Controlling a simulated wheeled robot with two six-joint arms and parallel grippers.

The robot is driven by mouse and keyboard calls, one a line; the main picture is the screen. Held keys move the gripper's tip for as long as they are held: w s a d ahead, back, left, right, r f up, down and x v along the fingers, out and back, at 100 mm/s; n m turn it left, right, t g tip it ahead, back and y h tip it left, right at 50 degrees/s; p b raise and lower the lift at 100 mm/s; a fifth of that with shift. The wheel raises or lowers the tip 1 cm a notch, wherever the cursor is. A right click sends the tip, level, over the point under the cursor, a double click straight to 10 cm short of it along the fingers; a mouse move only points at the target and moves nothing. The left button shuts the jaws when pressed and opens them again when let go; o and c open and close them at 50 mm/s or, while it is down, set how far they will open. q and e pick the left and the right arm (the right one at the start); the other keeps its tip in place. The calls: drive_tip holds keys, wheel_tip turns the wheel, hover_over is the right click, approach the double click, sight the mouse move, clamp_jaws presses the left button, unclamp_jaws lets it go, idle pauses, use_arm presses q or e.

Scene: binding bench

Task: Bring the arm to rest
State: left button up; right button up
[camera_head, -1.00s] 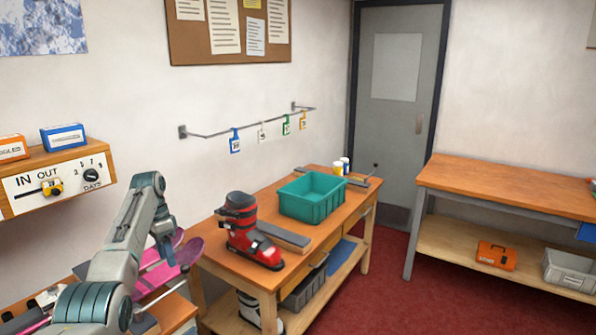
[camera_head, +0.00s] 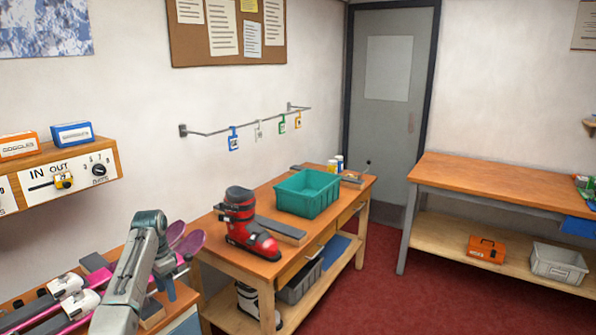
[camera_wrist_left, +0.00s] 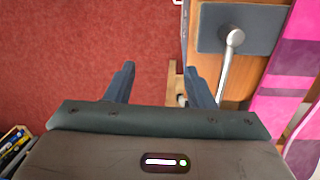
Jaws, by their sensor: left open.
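My left arm comes in from the lower left in the head view, bends at a high joint and drops towards the near bench. My left gripper (camera_wrist_left: 160,82) shows in the left wrist view with its two dark fingers wide apart and nothing between them. It is above red floor, left of the bench edge. A grey plate with a metal rod (camera_wrist_left: 232,38) lies right of the fingers in the wrist view, beside a pink ski (camera_wrist_left: 290,70). My right gripper is not in view.
The middle bench (camera_head: 205,222) bears a red ski boot (camera_head: 243,225) and a teal bin (camera_head: 308,192). Skis (camera_head: 75,300) lie on the near bench, close to my left arm. A second bench (camera_head: 500,185) stands at the right. Red carpet (camera_head: 390,290) between the benches is clear.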

use_arm(q)
drive_tip(key=s+d+f+n+t+y, duration=0.2)
drive_tip(key=s+d+f+n, duration=0.15)
drive_tip(key=s+f, duration=1.55)
drive_tip(key=s+d+r+n+t, duration=0.1)
drive_tip(key=s+d+r, duration=0.1)
drive_tip(key=s, duration=0.8)
drive_tip(key=s+d+r+n+t, duration=0.1)
drive_tip(key=s+d+r, duration=0.15)
drive_tip(key=s, duration=0.75)
drive_tip(key=s+d+r+n+t, duration=0.1)
drive_tip(key=s+r+n, duration=0.15)
drive_tip(key=s, duration=0.75)
wheel_tip(320, 180, down, 32)
drive_tip(key=a+g+b, duration=0.1)
drive_tip(key=a+g, duration=0.1)
drive_tip(key=a, duration=0.1)
drive_tip(key=s+f+b, duration=0.1)
drive_tip(key=s+f, duration=1.7)
drive_tip(key=f, duration=0.1)
drive_tip(key=shift+a+f+m+g, duration=0.3)
drive_tip(key=shift+a+g, duration=0.1)
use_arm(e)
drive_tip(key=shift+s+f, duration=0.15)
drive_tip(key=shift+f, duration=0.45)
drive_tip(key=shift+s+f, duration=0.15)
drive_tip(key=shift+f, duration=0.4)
